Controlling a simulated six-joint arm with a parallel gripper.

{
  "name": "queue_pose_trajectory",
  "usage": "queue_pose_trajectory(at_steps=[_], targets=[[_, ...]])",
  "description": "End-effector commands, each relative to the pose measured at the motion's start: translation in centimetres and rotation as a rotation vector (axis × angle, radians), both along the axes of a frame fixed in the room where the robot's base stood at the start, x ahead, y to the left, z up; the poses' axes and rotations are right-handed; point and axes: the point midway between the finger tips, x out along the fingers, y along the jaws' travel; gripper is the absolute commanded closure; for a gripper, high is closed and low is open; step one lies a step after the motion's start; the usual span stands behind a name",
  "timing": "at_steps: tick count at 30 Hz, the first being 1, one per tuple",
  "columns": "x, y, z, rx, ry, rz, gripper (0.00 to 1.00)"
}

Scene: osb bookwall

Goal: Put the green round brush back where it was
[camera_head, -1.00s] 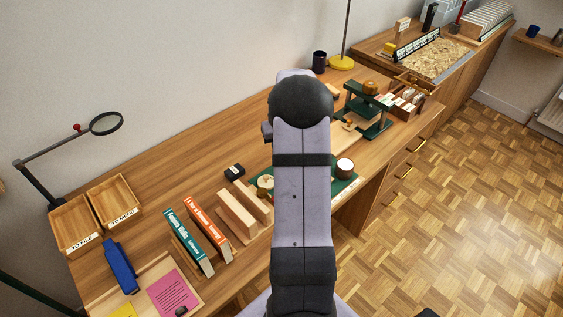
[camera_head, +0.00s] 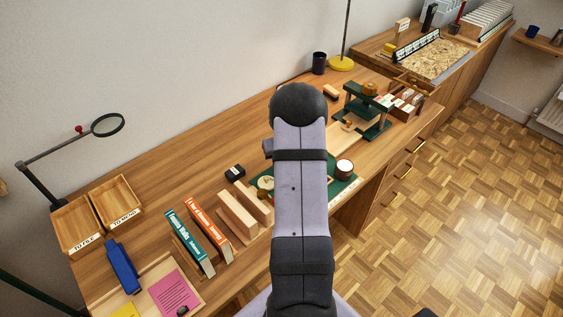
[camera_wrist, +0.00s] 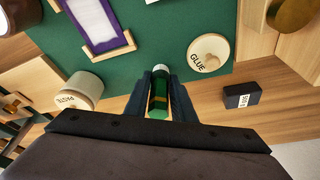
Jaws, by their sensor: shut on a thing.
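In the wrist view my gripper (camera_wrist: 161,72) is shut on the green round brush (camera_wrist: 158,103). The brush shows as a green cylinder with a pale end, lying between the two dark fingers. Its far part is hidden. The held brush appears over the near edge of the green mat (camera_wrist: 150,50), close to bare wood; its exact height I cannot tell. A round pot marked GLUE (camera_wrist: 209,53) stands to its right and a pale pot (camera_wrist: 80,90) to its left. In the head view my arm hides the gripper and the brush.
A small black box (camera_wrist: 241,95) lies right of the gripper; it also shows in the head view (camera_head: 235,173). A wooden holder with a purple-and-white piece (camera_wrist: 97,22) is on the mat. A green press (camera_head: 368,110) stands farther back.

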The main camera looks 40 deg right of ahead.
Motion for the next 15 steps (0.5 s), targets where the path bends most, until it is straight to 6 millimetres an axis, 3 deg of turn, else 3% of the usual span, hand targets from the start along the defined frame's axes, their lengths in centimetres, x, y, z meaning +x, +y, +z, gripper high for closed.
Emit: queue_pose_trajectory(at_steps=[5, 6, 7, 15], targets=[[0.01, 0.0, -0.4, 0.0, 0.0, 0.0, 1.0], [0.0, 0.0, -0.25, 0.0, 0.0, 0.0, 0.68], [0.0, 0.0, -0.24, 0.0, 0.0, 0.0, 0.61], [-0.01, 0.01, -0.23, 0.0, 0.0, 0.0, 0.58]])
